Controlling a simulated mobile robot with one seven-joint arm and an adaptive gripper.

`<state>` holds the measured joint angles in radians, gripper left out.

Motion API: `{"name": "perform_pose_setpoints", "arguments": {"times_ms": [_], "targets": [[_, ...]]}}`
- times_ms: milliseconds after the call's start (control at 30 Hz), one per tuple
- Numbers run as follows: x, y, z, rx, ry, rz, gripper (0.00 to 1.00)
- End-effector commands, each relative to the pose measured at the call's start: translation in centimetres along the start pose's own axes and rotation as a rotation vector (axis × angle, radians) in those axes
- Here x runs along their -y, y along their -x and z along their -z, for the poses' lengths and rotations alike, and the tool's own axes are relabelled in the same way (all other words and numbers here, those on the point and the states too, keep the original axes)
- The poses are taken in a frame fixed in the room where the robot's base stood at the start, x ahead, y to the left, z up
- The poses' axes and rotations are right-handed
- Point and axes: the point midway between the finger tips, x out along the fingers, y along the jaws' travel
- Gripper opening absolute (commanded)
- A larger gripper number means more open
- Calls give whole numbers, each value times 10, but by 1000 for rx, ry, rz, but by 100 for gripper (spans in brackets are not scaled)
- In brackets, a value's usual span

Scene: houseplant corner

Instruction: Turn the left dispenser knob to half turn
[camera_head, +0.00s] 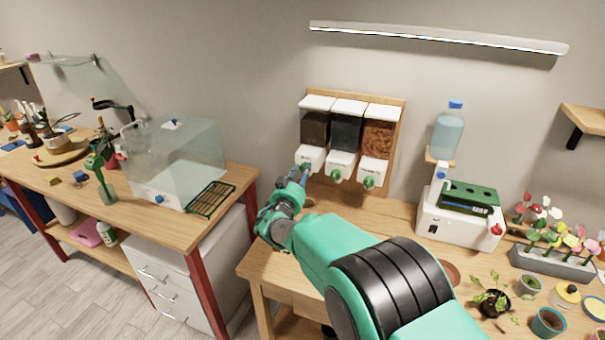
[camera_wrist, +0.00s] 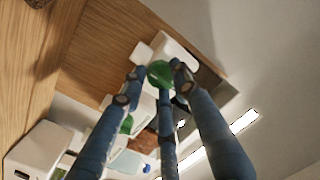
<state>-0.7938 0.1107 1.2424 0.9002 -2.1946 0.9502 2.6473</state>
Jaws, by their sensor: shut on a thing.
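The wall dispenser (camera_head: 399,108) has three clear bins with white bases on a wooden board. The left bin (camera_head: 315,128) holds dark material. My gripper (camera_head: 304,172) reaches up to the left bin's base, and its fingers hide the left knob in the head view. In the wrist view, my gripper's blue fingers (camera_wrist: 158,80) are shut around the green left knob (camera_wrist: 160,72) in front of the white base. The knob's turn angle cannot be told. The middle knob (camera_head: 336,175) and the right knob (camera_head: 369,183) are green and untouched.
Right of the dispenser stand a white machine (camera_head: 450,222) and a water bottle (camera_head: 449,132). Potted plants (camera_head: 490,303) and a flower tray (camera_head: 550,260) fill the right bench. A clear case (camera_head: 190,150) stands on the left bench. My arm covers the bench's middle.

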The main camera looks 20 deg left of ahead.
Motion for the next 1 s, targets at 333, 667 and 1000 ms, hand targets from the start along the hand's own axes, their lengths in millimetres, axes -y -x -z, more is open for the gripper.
{"name": "perform_pose_setpoints", "arguments": {"times_ms": [333, 667, 1000], "targets": [[-4, 3, -15, 16, -2, -1, 3], [-2, 2, -9, 10, -5, 1, 48], [0, 6, -4, 5, -7, 1, 48]]}}
